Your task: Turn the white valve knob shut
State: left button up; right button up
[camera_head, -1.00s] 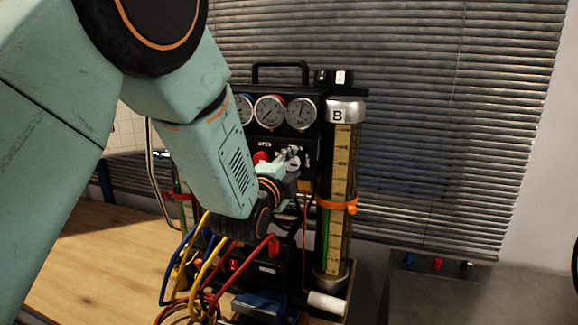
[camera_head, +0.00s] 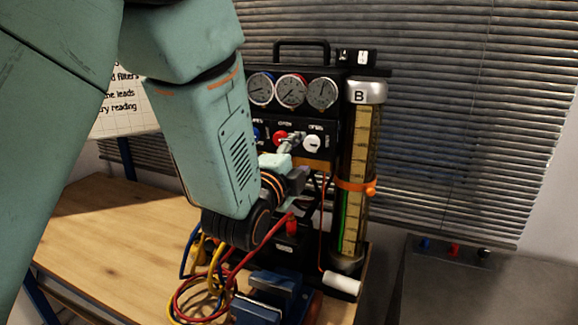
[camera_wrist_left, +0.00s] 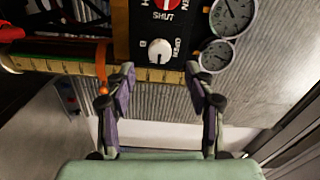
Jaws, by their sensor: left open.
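The white valve knob (camera_head: 311,143) is at the right end of the black panel's knob row, under the gauges. In the left wrist view the white knob (camera_wrist_left: 160,51) shows a dark pointer mark, with the word OPEN beside it. My left gripper (camera_head: 292,147) is just left of the knob in the head view. In the left wrist view my left gripper (camera_wrist_left: 159,72) is open and empty. Its fingertips are spread on either side of the knob's line, and the knob appears just beyond them, apparently untouched. My right gripper is not in view.
A red knob (camera_head: 280,137) is left of the white one. Round gauges (camera_head: 291,91) sit above. A glass column marked B (camera_head: 356,180) with an orange clamp (camera_head: 371,188) stands to the right. Coloured hoses (camera_head: 215,290) and a blue vise (camera_head: 270,295) are below.

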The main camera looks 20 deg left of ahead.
pick_arm(q)
jog(key=shift+s, duration=2.65)
jog(key=shift+w+a, duration=0.1)
jog(key=shift+a, duration=0.05)
jog(key=shift+f, duration=0.1)
